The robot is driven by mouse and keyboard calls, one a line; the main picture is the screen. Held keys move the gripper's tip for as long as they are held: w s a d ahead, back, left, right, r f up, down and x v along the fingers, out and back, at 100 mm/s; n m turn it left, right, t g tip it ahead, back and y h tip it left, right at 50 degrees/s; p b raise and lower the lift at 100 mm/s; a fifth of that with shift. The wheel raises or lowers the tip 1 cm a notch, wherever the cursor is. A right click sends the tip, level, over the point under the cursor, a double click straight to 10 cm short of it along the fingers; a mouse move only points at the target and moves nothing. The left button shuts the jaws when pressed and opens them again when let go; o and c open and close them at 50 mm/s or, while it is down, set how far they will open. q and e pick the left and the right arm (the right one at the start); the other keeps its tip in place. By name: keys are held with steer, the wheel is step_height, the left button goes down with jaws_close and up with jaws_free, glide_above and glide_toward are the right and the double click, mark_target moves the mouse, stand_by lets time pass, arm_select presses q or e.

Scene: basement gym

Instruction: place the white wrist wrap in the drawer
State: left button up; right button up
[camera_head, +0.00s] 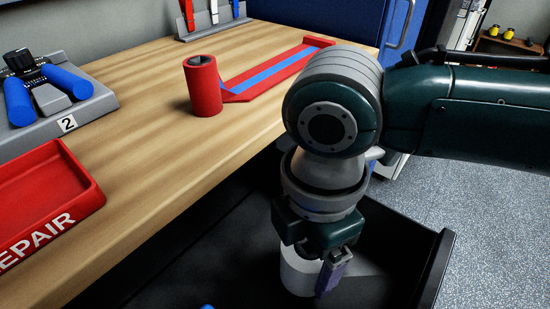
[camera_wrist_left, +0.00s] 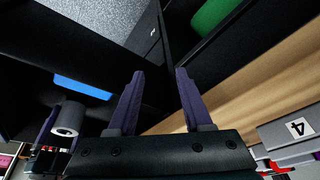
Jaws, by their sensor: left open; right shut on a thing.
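The white wrist wrap (camera_head: 298,276) is an upright white roll, low inside the open black drawer (camera_head: 436,268). My right gripper (camera_head: 318,272) points down into the drawer and is shut on the wrap; one purple finger shows against its right side. I cannot tell whether the wrap touches the drawer floor. The wrap also shows in the left wrist view (camera_wrist_left: 68,119), beside a purple finger. My left gripper (camera_wrist_left: 159,76) is open and empty in the left wrist view, and is not seen in the head view.
A blue item (camera_wrist_left: 82,87) lies in a dark space, apparently the drawer. On the wooden bench (camera_head: 150,150) stand a red roll (camera_head: 203,86), a red tray (camera_head: 80,187) and a grey stand with blue rolls (camera_head: 50,100). A green item (camera_wrist_left: 212,14) shows in the left wrist view.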

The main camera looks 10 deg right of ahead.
steer(key=shift+f, duration=0.85)
steer(key=o, duration=1.5)
steer(key=shift+o, duration=0.2)
step_height(320, 180, up, 12)
steer(key=p, duration=0.3)
steer(key=shift+r, duration=0.1)
